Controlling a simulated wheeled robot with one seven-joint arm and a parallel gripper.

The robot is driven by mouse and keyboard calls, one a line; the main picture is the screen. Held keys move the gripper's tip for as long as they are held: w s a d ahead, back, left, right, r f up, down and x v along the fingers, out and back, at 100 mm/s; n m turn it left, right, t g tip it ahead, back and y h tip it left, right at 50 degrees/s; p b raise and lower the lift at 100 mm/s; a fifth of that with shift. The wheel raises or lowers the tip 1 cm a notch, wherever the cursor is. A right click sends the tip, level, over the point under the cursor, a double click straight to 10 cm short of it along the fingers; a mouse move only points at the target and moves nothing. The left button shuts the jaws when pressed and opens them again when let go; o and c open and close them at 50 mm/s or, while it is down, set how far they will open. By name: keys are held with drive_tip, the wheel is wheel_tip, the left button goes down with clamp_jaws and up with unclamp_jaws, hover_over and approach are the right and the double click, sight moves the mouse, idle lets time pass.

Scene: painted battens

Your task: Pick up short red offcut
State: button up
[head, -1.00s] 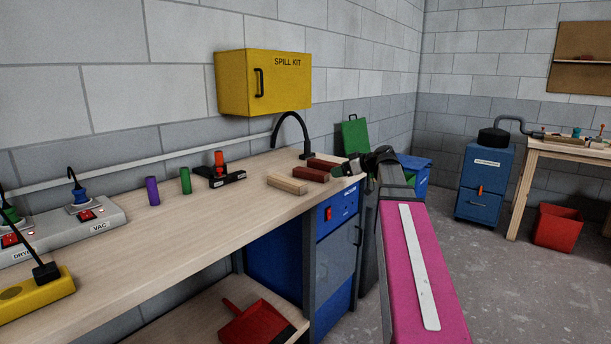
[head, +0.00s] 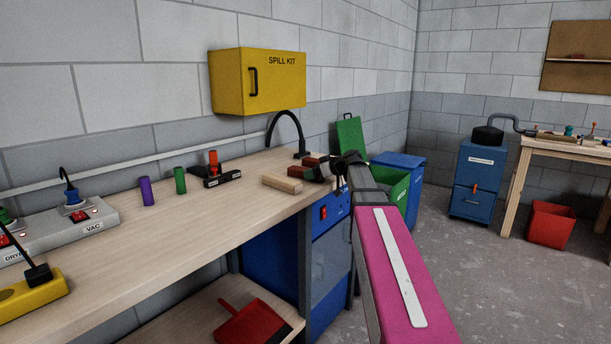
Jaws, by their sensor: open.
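Two dark red battens lie near the right end of the workbench (head: 215,215). One red batten (head: 309,161) is at the back, and another red batten (head: 303,172) is just in front of it. My gripper (head: 322,169) is open and reaches in from the right. Its dark jaws are at the battens' right ends and hide part of them. I cannot tell which red batten is the shorter, or whether the jaws touch either one.
A pale wood batten (head: 282,184) lies just left of the red ones. A black hose (head: 286,128) arches behind. A black holder (head: 222,177), green cylinder (head: 180,181) and purple cylinder (head: 146,191) stand left. A yellow spill kit cabinet (head: 258,82) hangs above.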

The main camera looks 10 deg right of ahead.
drive_tip(key=shift+w+a+f, duration=0.1)
drive_tip(key=shift+w+a, duration=0.05)
drive_tip(key=shift+a, duration=0.05)
drive_tip(key=shift+c, duration=0.3)
drive_tip(key=c, duration=1)
drive_tip(key=shift+r, duration=0.2)
